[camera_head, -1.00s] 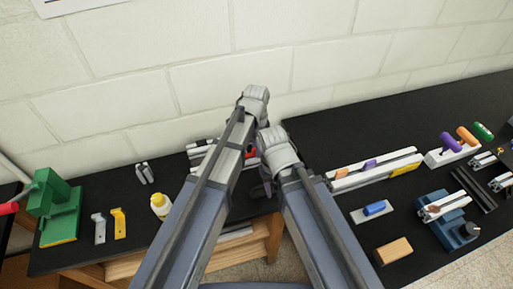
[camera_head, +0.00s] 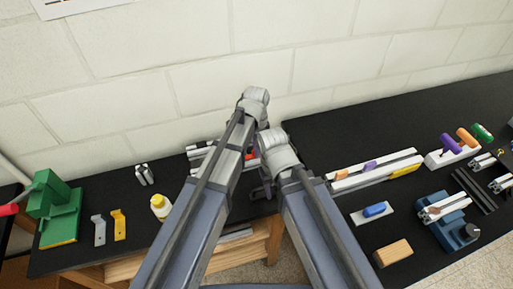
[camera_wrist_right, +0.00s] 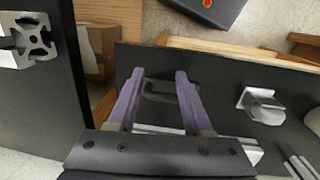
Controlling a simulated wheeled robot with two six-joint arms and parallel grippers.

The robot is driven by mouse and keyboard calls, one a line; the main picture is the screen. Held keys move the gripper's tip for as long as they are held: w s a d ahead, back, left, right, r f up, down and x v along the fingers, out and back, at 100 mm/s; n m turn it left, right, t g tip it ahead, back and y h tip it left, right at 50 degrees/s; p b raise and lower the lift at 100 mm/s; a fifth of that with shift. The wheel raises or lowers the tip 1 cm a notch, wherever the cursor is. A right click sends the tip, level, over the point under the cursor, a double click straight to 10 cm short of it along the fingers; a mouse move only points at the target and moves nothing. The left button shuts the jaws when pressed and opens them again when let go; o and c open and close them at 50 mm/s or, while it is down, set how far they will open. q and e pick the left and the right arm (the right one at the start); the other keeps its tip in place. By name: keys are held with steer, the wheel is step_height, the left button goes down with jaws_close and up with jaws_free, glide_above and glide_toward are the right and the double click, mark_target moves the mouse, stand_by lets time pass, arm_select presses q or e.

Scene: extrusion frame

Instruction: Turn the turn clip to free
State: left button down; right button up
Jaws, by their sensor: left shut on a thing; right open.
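My left gripper (camera_head: 256,98) is the higher one in the head view, near the wall behind the left table. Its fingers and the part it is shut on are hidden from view. My right gripper (camera_head: 266,186) is lower and just right of it, over the table's right end. In the right wrist view its purple fingers are apart, so the gripper (camera_wrist_right: 159,75) is open. A dark handle-shaped piece (camera_wrist_right: 160,90) shows between them; I cannot tell if they touch it. I cannot make out the turn clip or its position.
Aluminium profiles (camera_head: 196,150) and a small red piece (camera_head: 250,156) lie partly behind my arms. A yellow-white bottle (camera_head: 160,206) and a green press (camera_head: 58,210) stand to the left. The right table holds a white rail (camera_head: 400,160) and a blue fixture (camera_head: 436,212).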

arm_select(q)
steer(key=n, duration=0.8)
steer(key=shift+n, duration=0.3)
steer(key=n, duration=0.4)
steer(key=shift+n, duration=2.5)
steer(key=c, duration=0.9)
jaws_free()
